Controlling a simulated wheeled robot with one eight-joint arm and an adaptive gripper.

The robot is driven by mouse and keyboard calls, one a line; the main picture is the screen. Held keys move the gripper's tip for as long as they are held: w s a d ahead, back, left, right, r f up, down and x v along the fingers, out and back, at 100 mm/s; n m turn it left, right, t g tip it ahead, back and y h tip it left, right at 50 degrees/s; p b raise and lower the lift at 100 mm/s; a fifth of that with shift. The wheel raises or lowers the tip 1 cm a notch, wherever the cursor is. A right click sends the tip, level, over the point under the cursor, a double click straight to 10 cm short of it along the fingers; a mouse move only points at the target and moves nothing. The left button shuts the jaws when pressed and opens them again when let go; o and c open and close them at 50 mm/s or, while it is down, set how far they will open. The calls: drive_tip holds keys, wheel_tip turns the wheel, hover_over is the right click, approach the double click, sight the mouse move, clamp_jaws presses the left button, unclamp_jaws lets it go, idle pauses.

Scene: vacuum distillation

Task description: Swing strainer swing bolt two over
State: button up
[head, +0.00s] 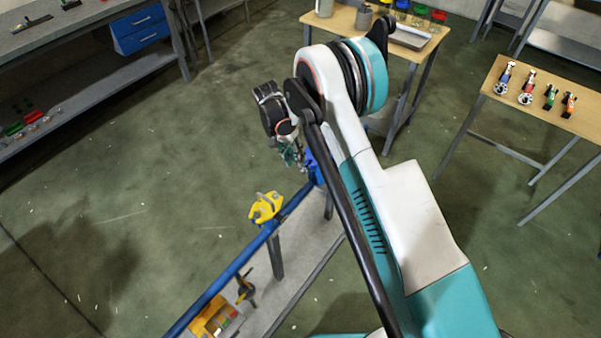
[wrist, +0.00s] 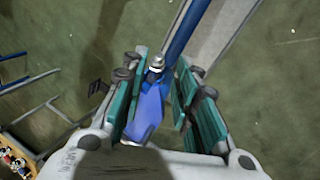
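The strainer (wrist: 150,108) is a blue body at the end of the blue pipe in the wrist view. A silver nut-like piece (wrist: 156,63), perhaps part of a swing bolt, stands at its far end. My gripper (wrist: 161,72) has its teal fingers apart, one on each side of the blue body and silver piece. I cannot tell whether a finger touches them. In the head view my gripper (head: 290,156) points down left of the blue strainer (head: 314,168), which my arm partly hides. Which swing bolt is which cannot be made out.
The blue pipe (head: 235,265) runs along a low grey bench (head: 290,260). Wooden tables (head: 545,125) stand at right and back. The floor at left is clear.

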sight(301, 171)
drive_tip(key=b+x, duration=0.1)
drive_tip(key=x, duration=0.6)
drive_tip(key=shift+d+f, duration=0.1)
drive_tip(key=shift+c, duration=0.4)
clamp_jaws()
